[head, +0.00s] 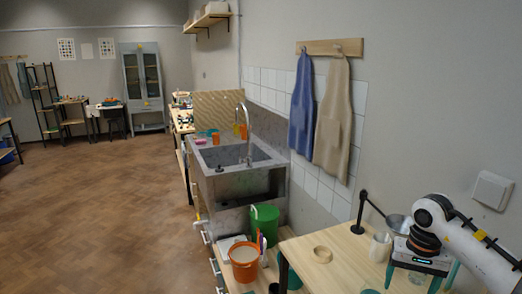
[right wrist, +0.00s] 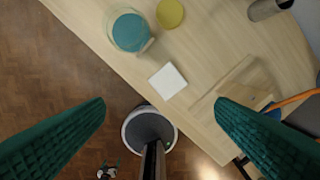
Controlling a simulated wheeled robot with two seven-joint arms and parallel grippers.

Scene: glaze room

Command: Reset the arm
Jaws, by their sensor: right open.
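My right arm comes in from the right edge in the head view. Its gripper (head: 421,275) points down over the light wooden table, with its teal fingers spread apart. In the right wrist view the right gripper (right wrist: 162,105) is open, with nothing held between its dark green fingers. Below it are the table edge and a white square tile (right wrist: 168,81). A teal round cup or pot (right wrist: 130,32) and a yellow disc (right wrist: 170,13) lie farther in on the table. My left gripper is in neither view.
The floor (head: 100,220) at left is clear.

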